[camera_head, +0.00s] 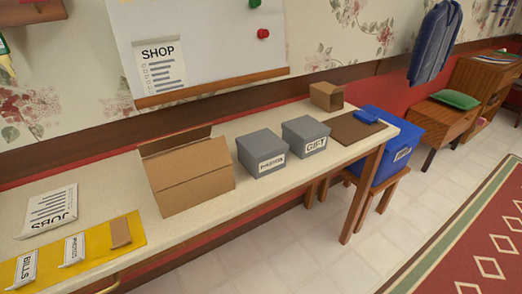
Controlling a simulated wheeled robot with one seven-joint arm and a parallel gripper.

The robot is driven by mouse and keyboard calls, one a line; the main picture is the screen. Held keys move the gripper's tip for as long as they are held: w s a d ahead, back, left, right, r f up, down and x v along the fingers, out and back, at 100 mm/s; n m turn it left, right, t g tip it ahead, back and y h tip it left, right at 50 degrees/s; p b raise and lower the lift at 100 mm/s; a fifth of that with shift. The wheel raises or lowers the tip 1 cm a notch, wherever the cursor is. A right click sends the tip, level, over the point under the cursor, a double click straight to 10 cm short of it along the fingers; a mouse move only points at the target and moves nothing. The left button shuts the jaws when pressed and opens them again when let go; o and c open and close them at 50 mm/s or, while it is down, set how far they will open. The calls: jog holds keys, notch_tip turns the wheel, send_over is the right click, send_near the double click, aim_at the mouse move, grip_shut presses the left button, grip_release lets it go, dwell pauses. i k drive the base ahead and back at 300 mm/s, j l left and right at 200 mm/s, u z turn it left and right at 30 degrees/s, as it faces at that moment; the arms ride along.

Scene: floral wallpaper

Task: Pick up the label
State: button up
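Several label-like pieces lie on a yellow mat (107,240) at the table's near left end. One white label (26,268) reads BILLS. A second white label (74,249) has text too small to read surely. A plain brown piece (120,233) lies to their right. Other labels are fixed to things: one on the left grey box (271,163), a GIFT label (316,145) on the right grey box, and one on the blue bin (402,154). Which label is meant cannot be told. My gripper is not in view.
A printed sheet (50,208) lies behind the mat on the table. An open cardboard box (198,178) stands mid-table. Tiled floor (330,252) in front is clear.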

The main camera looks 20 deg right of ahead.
aim_at(74, 252)
jog(key=j+u, duration=0.15)
jog(key=j, duration=0.3)
jog(key=i+j+u, duration=0.2)
jog(key=j, duration=0.25)
jog(key=j+u, duration=0.15)
jog(key=j, duration=0.35)
jog(key=i, duration=0.05)
